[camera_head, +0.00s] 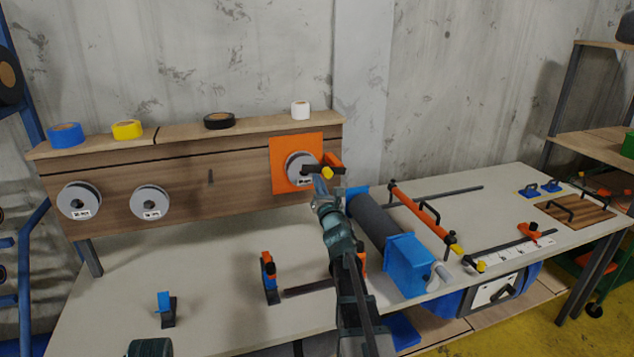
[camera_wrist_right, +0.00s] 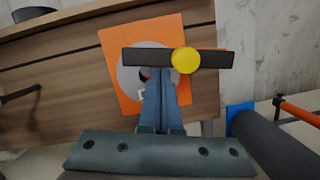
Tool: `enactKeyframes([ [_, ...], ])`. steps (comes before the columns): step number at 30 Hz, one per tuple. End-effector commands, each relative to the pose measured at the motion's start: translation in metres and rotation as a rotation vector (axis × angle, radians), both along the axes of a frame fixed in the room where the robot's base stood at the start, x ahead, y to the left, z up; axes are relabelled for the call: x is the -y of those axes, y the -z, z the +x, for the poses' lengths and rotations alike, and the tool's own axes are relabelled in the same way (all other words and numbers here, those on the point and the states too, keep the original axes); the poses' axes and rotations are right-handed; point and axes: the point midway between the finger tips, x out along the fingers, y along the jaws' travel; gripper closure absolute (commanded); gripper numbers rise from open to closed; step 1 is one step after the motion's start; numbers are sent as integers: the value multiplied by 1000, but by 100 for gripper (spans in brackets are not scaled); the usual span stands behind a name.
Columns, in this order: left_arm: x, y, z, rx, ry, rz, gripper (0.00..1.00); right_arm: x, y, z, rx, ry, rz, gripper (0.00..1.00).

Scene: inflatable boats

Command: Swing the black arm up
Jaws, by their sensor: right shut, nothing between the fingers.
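The black arm (camera_head: 312,168) is a short flat bar with a yellow knob (camera_head: 327,173), in front of a grey reel on an orange plate (camera_head: 283,152). It lies about level. In the right wrist view the black arm (camera_wrist_right: 145,57) crosses above my fingertips, with the yellow knob (camera_wrist_right: 185,60) right of its middle. My right gripper (camera_head: 319,184) is shut and empty, its tips (camera_wrist_right: 158,78) just below the bar; I cannot tell whether they touch it. The gripper hides part of the reel. My left gripper's fingers are not visible.
Two more reels (camera_head: 79,201) hang on the wooden panel to the left, with tape rolls (camera_head: 127,129) on its shelf. A dark roller with a blue box (camera_head: 408,265) lies right of my right arm. Orange clamps (camera_head: 268,264) stand on the table. The left tabletop is mostly free.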

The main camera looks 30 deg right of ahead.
Motion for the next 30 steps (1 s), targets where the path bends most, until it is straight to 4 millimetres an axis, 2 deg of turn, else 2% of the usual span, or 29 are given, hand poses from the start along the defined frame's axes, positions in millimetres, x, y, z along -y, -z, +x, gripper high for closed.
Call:
enactKeyframes([
  [14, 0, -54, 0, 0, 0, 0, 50, 4, -44, -1, 97, -1, 403, 100],
  [30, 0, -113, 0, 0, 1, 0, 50, 28, -81, -6, 215, 0, 902, 100],
])
